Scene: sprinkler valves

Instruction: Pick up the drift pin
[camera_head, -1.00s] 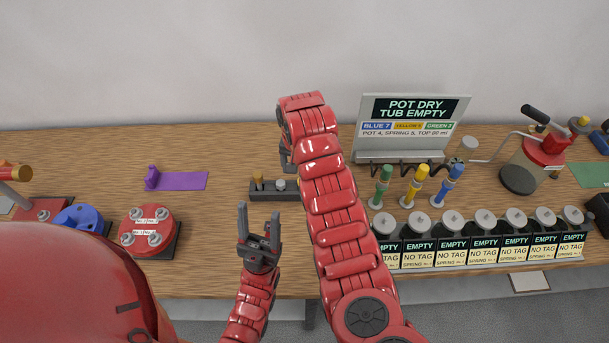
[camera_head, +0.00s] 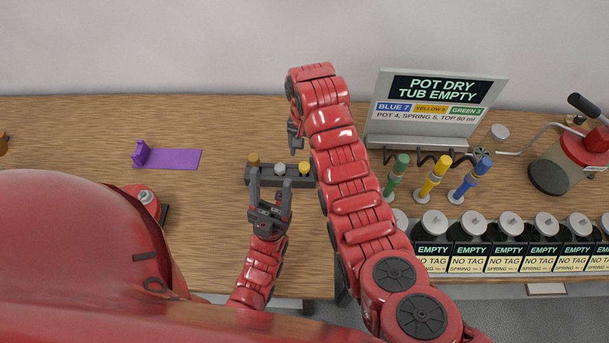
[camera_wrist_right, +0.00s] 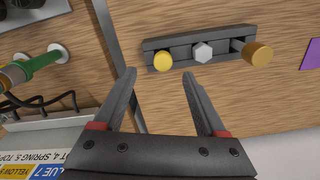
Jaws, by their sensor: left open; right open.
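A dark rack (camera_head: 284,182) on the wooden table holds three upright pieces: a brass-topped one (camera_head: 253,159), a silver hex-headed one (camera_head: 279,169) and a yellow-topped one (camera_head: 304,168). I cannot tell which is the drift pin. The right wrist view shows the rack (camera_wrist_right: 180,44) with a long brass-headed piece (camera_wrist_right: 257,54), the hex head (camera_wrist_right: 203,52) and a yellow head (camera_wrist_right: 163,62). My right gripper (camera_wrist_right: 158,74) is open and empty, with the rack ahead of its fingertips. My left gripper (camera_head: 269,188) is open and empty, at the rack's near side; contact is unclear.
A purple holder (camera_head: 170,159) lies left of the rack. Green (camera_head: 396,175), yellow (camera_head: 434,177) and blue (camera_head: 470,180) tools stand right of my right arm, before a sign (camera_head: 430,105). Several dark pots (camera_head: 470,250) line the front right. Table between holder and rack is clear.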

